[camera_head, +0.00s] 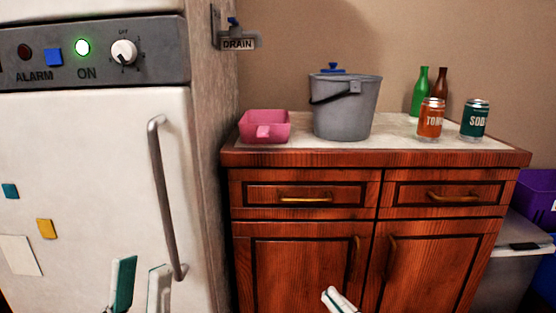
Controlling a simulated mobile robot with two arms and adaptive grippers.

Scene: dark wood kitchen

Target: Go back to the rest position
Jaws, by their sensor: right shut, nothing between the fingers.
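My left gripper (141,275) is at the bottom left, in front of the white fridge door. Its two fingers stand apart with nothing visible between them. My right gripper (338,300) is at the bottom edge, in front of the lower doors of the wooden cabinet. Its fingers are together and hold nothing. Only the tips of both grippers show; the arms are out of view.
The fridge (95,190) stands at left with a long vertical handle (160,200). Bins (540,195) stand at right.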

